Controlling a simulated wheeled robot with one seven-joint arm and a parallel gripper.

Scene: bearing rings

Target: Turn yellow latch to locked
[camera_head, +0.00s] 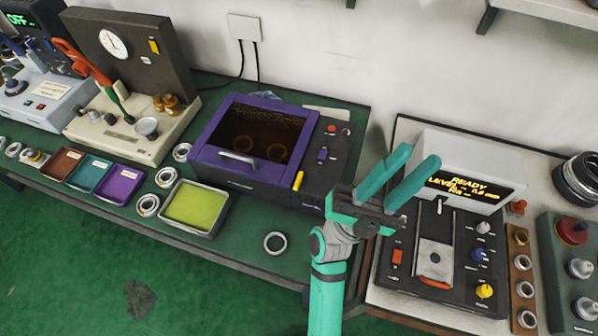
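The yellow latch (298,181) is a small upright bar at the front right of the purple oven (218,172), beside its door. The oven door looks closed, and two rings show dimly behind its dark window. My gripper (421,156) is teal, to the right of the latch and apart from it, in front of the machine with the READY display (470,187). Its two fingers are spread with an empty gap between them, pointing up and right. The latch is in plain view; part of the display and the black panel is hidden behind my gripper.
A ring (275,243) lies on the green bench in front of the oven. A tray with a yellow-green pad (214,230) stands left of it. A black control panel (460,255) with knobs and a red switch is at right. The oven carries a blue switch (322,154).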

